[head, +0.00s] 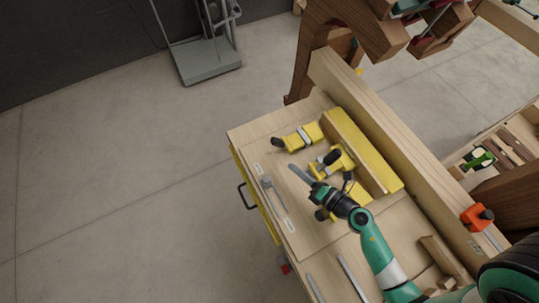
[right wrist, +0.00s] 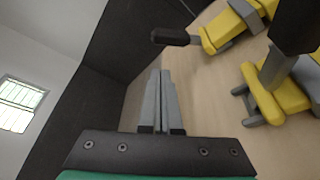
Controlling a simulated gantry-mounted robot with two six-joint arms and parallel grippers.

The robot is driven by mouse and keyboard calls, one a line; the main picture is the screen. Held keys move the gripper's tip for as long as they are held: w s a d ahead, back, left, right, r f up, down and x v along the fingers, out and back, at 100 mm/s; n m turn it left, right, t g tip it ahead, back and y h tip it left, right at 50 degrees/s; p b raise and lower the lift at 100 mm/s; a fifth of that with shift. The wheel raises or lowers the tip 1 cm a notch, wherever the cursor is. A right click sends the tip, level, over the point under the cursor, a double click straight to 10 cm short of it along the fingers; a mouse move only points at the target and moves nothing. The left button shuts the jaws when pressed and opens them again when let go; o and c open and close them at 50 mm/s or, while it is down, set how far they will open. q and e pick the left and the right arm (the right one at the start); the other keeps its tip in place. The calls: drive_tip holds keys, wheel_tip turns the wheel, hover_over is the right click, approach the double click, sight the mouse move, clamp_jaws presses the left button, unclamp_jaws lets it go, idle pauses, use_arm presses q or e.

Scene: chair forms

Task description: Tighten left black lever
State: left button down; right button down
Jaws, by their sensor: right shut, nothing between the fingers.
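Several yellow clamps with black levers are on the wooden bench (head: 318,240). The upper-left clamp (head: 313,131) has its black lever (head: 278,143) pointing left; in the right wrist view a black lever (right wrist: 174,38) sticks out left from a yellow clamp (right wrist: 228,28). A second clamp (head: 344,163) has a raised black lever (head: 332,157). My right gripper (head: 293,168) is shut and empty, left of the second clamp and below the upper-left one. Its closed fingers (right wrist: 161,75) point up toward the lever, apart from it. My left gripper is out of view.
A yellow bar (head: 362,150) and a long wooden beam (head: 390,125) run behind the clamps. A grey metal tool (head: 272,195) lies near the bench's left edge. An orange clamp (head: 477,217) sits at right. Open floor lies to the left.

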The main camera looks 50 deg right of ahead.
sight(280, 144)
drive_tip(key=shift+w+r, duration=0.1)
drive_tip(key=shift+w, duration=0.05)
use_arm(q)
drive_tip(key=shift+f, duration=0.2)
use_arm(e)
drive_tip(key=x, duration=1)
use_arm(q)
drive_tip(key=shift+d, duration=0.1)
use_arm(e)
drive_tip(key=shift+r, duration=0.1)
